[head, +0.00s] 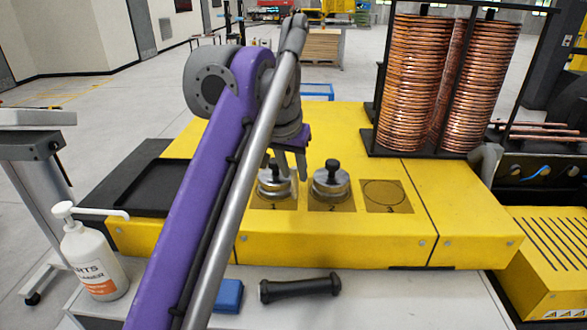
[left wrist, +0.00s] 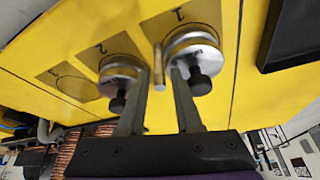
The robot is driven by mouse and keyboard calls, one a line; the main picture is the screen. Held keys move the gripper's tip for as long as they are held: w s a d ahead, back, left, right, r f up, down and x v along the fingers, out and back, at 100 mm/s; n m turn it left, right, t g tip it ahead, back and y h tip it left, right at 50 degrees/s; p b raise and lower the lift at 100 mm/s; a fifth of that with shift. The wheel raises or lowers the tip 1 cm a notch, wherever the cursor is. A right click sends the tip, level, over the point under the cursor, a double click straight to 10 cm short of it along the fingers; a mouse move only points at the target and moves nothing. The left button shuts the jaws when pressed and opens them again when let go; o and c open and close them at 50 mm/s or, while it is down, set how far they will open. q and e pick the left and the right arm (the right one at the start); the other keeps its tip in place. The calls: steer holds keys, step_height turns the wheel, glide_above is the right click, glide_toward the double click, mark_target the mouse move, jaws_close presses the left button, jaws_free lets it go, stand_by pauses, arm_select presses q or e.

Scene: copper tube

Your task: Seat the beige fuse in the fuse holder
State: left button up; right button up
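My left gripper (head: 290,177) hangs over the yellow bench, just above and beside the metal disc with a black knob on pad 1 (head: 274,184). In the left wrist view its two fingers (left wrist: 161,75) stand apart. A small pale cylinder (left wrist: 159,66) shows between the fingertips, with gaps at the sides; I cannot tell whether it is the beige fuse or what it rests on. I cannot make out a fuse holder. My right gripper is not in view.
A second knobbed disc (head: 332,185) stands on pad 2; pad 3 (head: 385,194) is bare. Copper coils (head: 413,85) rise at the back right. A black tray (head: 150,186) lies left. A black handle (head: 300,288), blue block (head: 228,296) and pump bottle (head: 92,262) are in front.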

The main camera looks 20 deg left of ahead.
arm_select(q)
steer(key=shift+o, duration=0.5)
